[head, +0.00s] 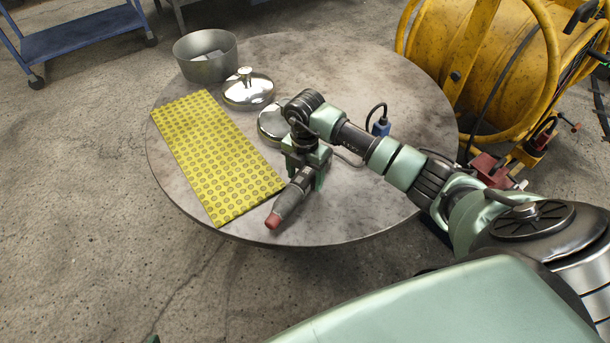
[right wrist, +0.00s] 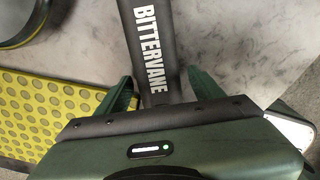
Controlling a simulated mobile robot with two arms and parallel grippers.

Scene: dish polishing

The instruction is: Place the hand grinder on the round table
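The hand grinder (head: 290,200) is a dark grey tool with a red tip, over the near part of the round table (head: 355,215). My right gripper (head: 305,172) points down, with its fingers on both sides of the grinder's body, and looks shut on it. In the right wrist view the grinder (right wrist: 152,45), lettered BITTERVANE, lies between the green fingers (right wrist: 162,78). I cannot tell whether its underside touches the tabletop. My left gripper is not in view.
A yellow dotted mat (head: 212,155) lies left of the grinder. A metal pot (head: 207,57) and shiny lids (head: 247,90) (head: 271,124) stand behind. A blue plug (head: 381,127) is right of my gripper. A yellow reel (head: 490,65) stands beyond the table. The table's right part is mostly clear.

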